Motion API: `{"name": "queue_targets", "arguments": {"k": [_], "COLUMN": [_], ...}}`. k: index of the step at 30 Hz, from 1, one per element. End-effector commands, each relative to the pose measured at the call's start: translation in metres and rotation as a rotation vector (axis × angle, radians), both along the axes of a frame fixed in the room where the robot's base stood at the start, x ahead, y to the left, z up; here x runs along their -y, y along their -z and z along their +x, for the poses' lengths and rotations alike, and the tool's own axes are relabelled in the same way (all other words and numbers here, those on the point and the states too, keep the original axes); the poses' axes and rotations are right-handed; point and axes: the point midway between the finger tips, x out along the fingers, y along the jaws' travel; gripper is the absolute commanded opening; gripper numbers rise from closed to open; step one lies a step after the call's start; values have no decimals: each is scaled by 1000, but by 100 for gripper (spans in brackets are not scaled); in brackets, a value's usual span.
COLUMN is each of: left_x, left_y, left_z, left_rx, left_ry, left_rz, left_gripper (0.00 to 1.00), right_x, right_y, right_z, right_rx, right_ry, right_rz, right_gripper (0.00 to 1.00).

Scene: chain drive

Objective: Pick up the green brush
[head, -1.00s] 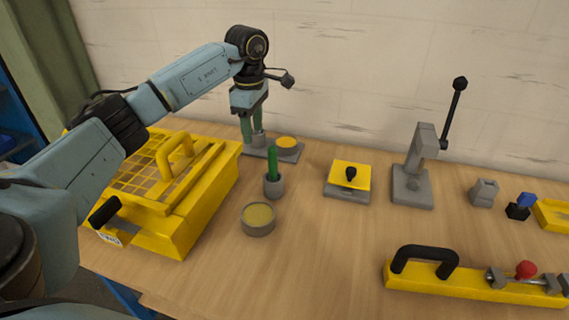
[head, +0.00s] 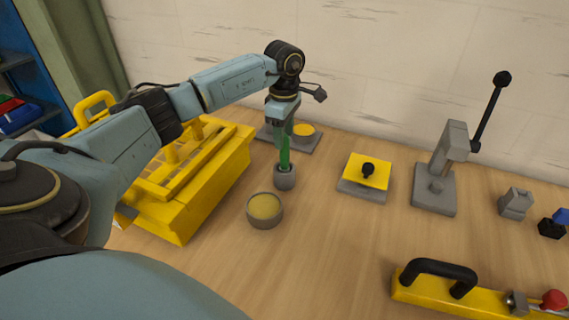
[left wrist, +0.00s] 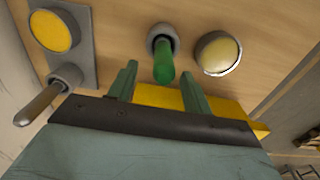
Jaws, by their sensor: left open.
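The green brush (head: 284,157) stands upright in a small grey cup (head: 285,180) on the wooden table. In the left wrist view the brush (left wrist: 163,66) shows as a green handle rising from its round cup (left wrist: 162,38). My left gripper (head: 281,134) is open, pointing down at the brush's upper end. In the left wrist view the two green fingers of my left gripper (left wrist: 159,72) lie on either side of the handle, with gaps, not closed on it. In the head view the gripper partly hides the brush top. My right gripper is not in view.
A round tin (head: 265,210) stands just in front of the cup. A yellow case (head: 205,190) is at left, under my left arm. Behind is a grey plate with a yellow disc (head: 304,130). A yellow-topped block (head: 367,171) and a lever press (head: 436,185) stand to the right.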

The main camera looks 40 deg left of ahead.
Motion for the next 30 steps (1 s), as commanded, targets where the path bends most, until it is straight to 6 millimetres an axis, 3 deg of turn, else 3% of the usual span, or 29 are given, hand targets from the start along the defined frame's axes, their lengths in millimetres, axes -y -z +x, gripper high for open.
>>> {"name": "queue_targets", "arguments": {"k": [7, 17, 28, 30], "left_x": [4, 4, 4, 4], "left_y": [38, 44, 44, 44], "left_z": [-5, -4, -4, -4], "left_rx": [-3, 0, -1, 0], "left_ry": [-1, 0, 0, 0], "left_rz": [-1, 0, 0, 0], "left_gripper": [50, 50, 1, 1], "right_x": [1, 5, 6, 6], "right_y": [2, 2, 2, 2], "right_z": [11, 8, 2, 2], "right_rx": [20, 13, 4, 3], "right_ry": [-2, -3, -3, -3], "right_rz": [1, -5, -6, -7], "right_gripper": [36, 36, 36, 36]}}
